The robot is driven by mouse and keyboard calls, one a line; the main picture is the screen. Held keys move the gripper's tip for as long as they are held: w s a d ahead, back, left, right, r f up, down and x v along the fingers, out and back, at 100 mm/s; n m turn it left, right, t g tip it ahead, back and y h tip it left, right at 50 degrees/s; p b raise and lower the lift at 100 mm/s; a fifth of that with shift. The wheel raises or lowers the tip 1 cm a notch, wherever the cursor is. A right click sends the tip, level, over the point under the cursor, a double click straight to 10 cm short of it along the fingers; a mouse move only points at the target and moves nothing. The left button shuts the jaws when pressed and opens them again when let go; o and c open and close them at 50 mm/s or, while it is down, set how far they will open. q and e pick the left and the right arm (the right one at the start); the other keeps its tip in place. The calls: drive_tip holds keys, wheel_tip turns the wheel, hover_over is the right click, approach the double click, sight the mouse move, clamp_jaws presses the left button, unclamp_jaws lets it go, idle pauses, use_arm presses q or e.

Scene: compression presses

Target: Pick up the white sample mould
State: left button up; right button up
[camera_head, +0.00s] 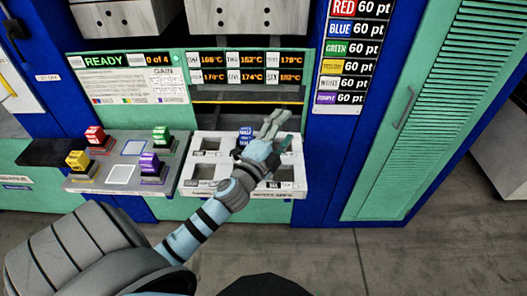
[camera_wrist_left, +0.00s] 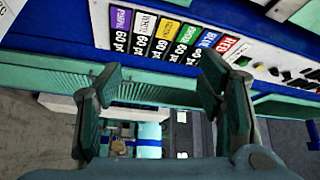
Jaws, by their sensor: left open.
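I cannot make out a white sample mould in either view. My left gripper (camera_head: 280,130) is above the right part of the white tray (camera_head: 199,147), its fingers pointing up and right in the head view. In the left wrist view my left gripper (camera_wrist_left: 160,85) is open, its two fingers wide apart with nothing held between them. A blue mould (camera_head: 245,133) stands in the white tray just behind the hand. The arm and hand hide part of the tray. My right gripper is not in view.
The press (camera_head: 250,97) opens behind the white tray. A green louvred cabinet (camera_head: 440,100) stands at right.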

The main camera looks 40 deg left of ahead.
use_arm(q)
drive_tip(key=w+d+r+m+g+h, duration=0.2)
drive_tip(key=d+r+m+h, duration=0.4)
drive_tip(key=m, duration=0.5)
drive_tip(key=w+d+r+m+g+h, duration=0.1)
drive_tip(key=d+r+m+h, duration=0.2)
drive_tip(key=m+h, duration=0.7)
drive_tip(key=a+f+m+g+y, duration=0.5)
drive_tip(key=a+f+m+g, duration=0.2)
drive_tip(key=m+g, duration=0.3)
drive_tip(key=s+a+f+m+g+y+b, duration=0.1)
drive_tip(key=s+a+g+y, duration=0.1)
drive_tip(key=s+a+y, duration=0.3)
drive_tip(key=s+a+m+g, duration=0.1)
drive_tip(key=s+a, duration=0.1)
drive_tip(key=a, duration=0.5)
drive_tip(key=shift+g, duration=0.3)
drive_tip(key=b+x, duration=0.7)
drive_tip(key=x, duration=0.1)
drive_tip(key=shift+s+d+f, duration=0.1)
drive_tip(key=shift+d+f, duration=0.05)
drive_tip(key=shift+f, duration=0.2)
drive_tip(key=x, duration=0.4)
drive_tip(key=shift+f, duration=0.6)
drive_tip(key=shift+w, duration=0.3)
